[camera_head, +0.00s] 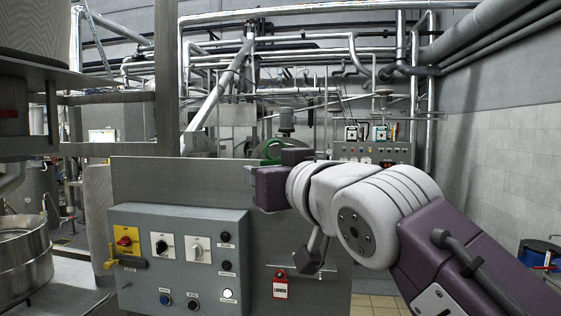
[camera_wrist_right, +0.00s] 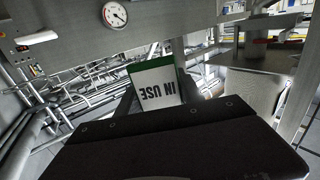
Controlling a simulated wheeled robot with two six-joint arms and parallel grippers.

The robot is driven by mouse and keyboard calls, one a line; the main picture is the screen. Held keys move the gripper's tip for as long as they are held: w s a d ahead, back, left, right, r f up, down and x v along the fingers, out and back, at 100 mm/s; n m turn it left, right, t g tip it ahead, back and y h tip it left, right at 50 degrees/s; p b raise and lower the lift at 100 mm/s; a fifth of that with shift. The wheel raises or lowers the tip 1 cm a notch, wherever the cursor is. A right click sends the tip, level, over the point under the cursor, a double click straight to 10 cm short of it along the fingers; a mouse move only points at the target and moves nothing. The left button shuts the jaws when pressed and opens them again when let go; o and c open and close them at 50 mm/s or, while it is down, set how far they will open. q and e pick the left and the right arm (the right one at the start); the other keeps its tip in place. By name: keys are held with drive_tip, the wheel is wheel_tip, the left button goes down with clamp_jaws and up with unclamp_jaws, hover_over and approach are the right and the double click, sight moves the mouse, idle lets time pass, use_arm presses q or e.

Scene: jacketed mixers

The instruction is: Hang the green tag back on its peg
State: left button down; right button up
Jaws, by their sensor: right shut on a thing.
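The tag (camera_wrist_right: 156,83) shows in the right wrist view as a white card with a green band and the words "IN USE" upside down. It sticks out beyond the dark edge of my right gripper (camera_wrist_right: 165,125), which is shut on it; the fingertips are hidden. In the head view my right gripper (camera_head: 270,186) is raised in front of the upper edge of the grey panel, and I cannot make out the card there. I cannot pick out the tag's peg for certain. My left gripper is not in view.
A grey control box (camera_head: 180,262) with knobs and buttons is on the panel (camera_head: 180,185). A red and white tag (camera_head: 280,284) hangs right of it, below my gripper. A steel vessel (camera_head: 22,262) stands at left. A gauge (camera_wrist_right: 115,14) shows in the wrist view.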

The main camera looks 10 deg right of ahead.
drive_tip(key=w+f+g+h, duration=0.1)
drive_tip(key=w+f, duration=1.4)
drive_tip(key=f, duration=0.4)
drive_tip(key=w+d+f+m+h+p, duration=0.1)
drive_tip(key=w+d+f+m+h, duration=0.15)
drive_tip(key=d+f, duration=0.6)
drive_tip(key=w+d+f+m+h+p, duration=0.1)
drive_tip(key=d+f+m+h, duration=0.15)
drive_tip(key=d+f, duration=0.65)
drive_tip(key=shift+n, duration=0.4)
drive_tip(key=w+f+p, duration=0.1)
drive_tip(key=w, duration=0.1)
drive_tip(key=w+a+f+p, duration=0.1)
drive_tip(key=w, duration=0.1)
drive_tip(key=w+f+p, duration=0.1)
drive_tip(key=w, duration=0.2)
drive_tip(key=shift+w+a+f, duration=0.1)
drive_tip(key=shift+a, duration=0.15)
drive_tip(key=shift+w+d+f, duration=0.1)
drive_tip(key=shift+w+f, duration=0.2)
drive_tip(key=shift+w+f+b, duration=0.1)
drive_tip(key=shift+f+b, duration=0.05)
drive_tip(key=shift+b, duration=0.75)
drive_tip(key=shift+f, duration=0.15)
